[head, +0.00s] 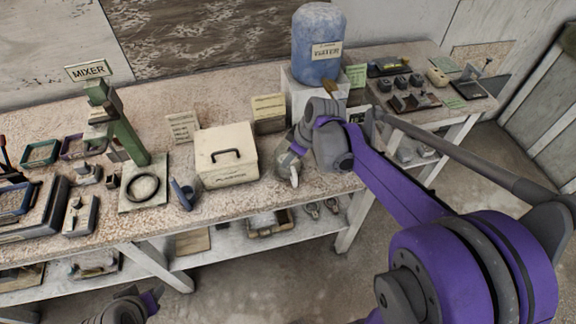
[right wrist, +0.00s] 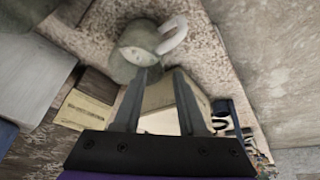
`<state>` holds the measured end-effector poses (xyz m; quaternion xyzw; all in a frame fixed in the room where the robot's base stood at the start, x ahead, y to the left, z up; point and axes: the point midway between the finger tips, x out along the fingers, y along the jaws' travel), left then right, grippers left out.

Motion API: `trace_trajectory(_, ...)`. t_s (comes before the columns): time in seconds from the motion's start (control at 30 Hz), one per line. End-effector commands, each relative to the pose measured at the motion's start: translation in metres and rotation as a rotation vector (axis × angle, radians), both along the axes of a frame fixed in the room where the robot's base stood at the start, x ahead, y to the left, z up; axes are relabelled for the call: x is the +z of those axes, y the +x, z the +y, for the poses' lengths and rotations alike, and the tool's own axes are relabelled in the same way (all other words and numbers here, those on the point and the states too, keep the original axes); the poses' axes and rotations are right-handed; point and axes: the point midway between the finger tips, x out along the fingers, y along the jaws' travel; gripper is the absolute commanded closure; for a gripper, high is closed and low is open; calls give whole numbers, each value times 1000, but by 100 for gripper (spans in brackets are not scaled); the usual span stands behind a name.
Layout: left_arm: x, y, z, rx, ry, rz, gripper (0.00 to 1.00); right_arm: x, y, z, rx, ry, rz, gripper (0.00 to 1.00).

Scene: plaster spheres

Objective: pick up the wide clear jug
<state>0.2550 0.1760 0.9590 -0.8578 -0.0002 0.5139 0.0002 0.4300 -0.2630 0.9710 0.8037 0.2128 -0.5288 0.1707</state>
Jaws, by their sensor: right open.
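The wide clear jug (head: 286,164) stands near the front edge of the bench, right of the cream plaster box. It is partly hidden behind my right gripper (head: 298,147). In the right wrist view the jug (right wrist: 131,63) looks greyish and see-through, with a pale handle (right wrist: 173,36) on its right side. My right gripper (right wrist: 163,72) is open, with its fingertips close to the jug's near side; I cannot tell if they touch. Nothing shows between the fingers. Part of my left gripper (head: 125,306) shows at the bottom edge; its jaws are unclear.
The cream plaster box (head: 227,156) stands left of the jug. A blue water container (head: 318,45) on a white stand (head: 301,93) is behind my right gripper. The bench front edge is close.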

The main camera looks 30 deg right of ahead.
Motion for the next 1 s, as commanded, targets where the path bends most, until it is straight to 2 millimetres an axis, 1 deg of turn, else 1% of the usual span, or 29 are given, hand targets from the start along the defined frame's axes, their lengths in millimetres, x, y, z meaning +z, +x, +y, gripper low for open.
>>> trace_trajectory(0.17,0,0,0,0,0,0,50,-14,6,4,1,0,0,59)
trace_trajectory(0.3,1,0,0,0,0,-1,50,-34,13,8,1,-1,-1,59)
trace_trajectory(0.4,-1,0,0,0,0,1,50,-46,17,10,0,0,0,59)
trace_trajectory(0.5,-1,0,0,0,0,1,50,-51,18,11,-1,0,0,59)
trace_trajectory(0.7,-1,0,0,0,0,1,50,-51,18,11,-1,0,0,59)
trace_trajectory(0.77,-1,0,0,0,0,1,50,-51,18,11,-1,0,0,68)
trace_trajectory(0.8,-1,0,0,0,0,1,50,-51,18,11,-1,0,0,75)
trace_trajectory(0.93,-1,0,0,0,0,1,50,-51,18,11,-1,0,0,99)
trace_trajectory(1.0,-1,0,0,0,0,1,50,-51,18,11,-1,0,0,100)
